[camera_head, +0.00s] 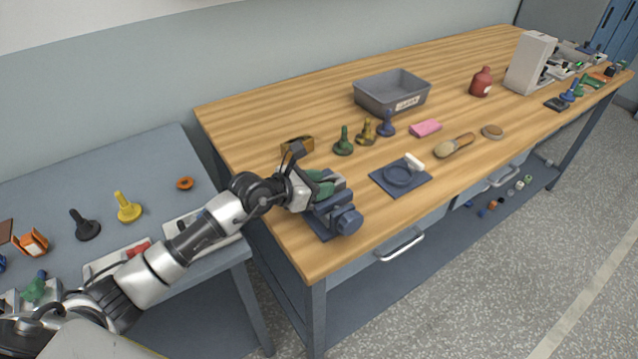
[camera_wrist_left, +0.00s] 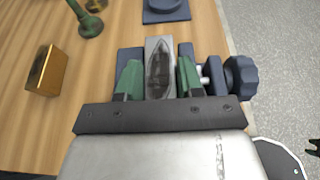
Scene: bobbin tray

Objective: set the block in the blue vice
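The blue vice (camera_head: 345,219) stands at the near left corner of the wooden bench. In the left wrist view its jaws (camera_wrist_left: 186,50) lie on either side of a grey block (camera_wrist_left: 153,45) with a dark hollow in its face. My left gripper (camera_head: 318,184) is at the vice. In the left wrist view its green fingers (camera_wrist_left: 160,80) close on both sides of the block, with no clear gap. The block sits between the vice jaws; how deep it rests is hidden. In the head view the gripper hides the block.
A brass-coloured box (camera_head: 297,146) stands just behind the gripper. Green (camera_head: 343,143), brass (camera_head: 365,132) and blue (camera_head: 387,124) bobbin-like pieces, a blue plate with a ring (camera_head: 417,187) and a grey bin (camera_head: 365,99) are farther along. A blue-grey side table (camera_head: 150,165) is at left.

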